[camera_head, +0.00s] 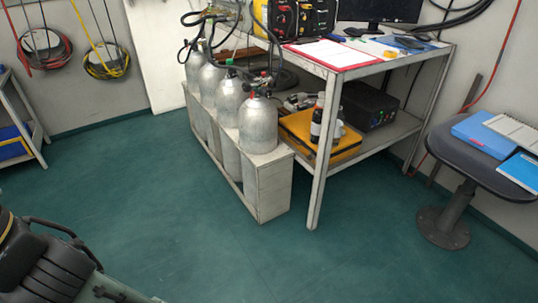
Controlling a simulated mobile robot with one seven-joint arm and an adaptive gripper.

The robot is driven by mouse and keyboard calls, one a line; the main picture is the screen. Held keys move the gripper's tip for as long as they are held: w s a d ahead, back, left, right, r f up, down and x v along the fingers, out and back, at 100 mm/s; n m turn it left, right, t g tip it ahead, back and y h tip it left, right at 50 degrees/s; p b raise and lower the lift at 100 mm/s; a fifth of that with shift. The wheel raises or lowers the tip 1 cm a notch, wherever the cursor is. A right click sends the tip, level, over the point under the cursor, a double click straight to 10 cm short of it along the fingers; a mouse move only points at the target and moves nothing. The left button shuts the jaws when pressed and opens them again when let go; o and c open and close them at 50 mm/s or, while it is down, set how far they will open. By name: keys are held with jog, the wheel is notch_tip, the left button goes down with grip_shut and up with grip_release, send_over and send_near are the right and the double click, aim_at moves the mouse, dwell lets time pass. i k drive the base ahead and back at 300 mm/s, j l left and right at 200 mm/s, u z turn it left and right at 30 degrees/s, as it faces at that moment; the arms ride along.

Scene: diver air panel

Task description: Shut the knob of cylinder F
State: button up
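Several silver cylinders stand upright in a row in a low grey rack (270,195). The nearest cylinder (258,127) is at the right end, with a dark valve and a reddish part on top. The cylinder to its left (229,98) has a green knob (229,62). The farther cylinders (210,84) are partly hidden behind these, and black hoses run over their tops. I see no readable letters, so I cannot tell which is cylinder F or how its knob is set. My gripper is not in view.
A metal table (318,165) stands close on the rack's right, with a yellow case (345,150) on its shelf. A dark stool (445,225) holding blue folders is at the right. The green floor before the rack is clear.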

aim_at(264, 92)
jog(key=u, duration=0.15)
jog(key=i+j+z, duration=0.2)
jog(key=i+z, duration=0.15)
jog(key=i, duration=0.15)
jog(key=i+j+z, duration=0.4)
jog(key=i, duration=0.1)
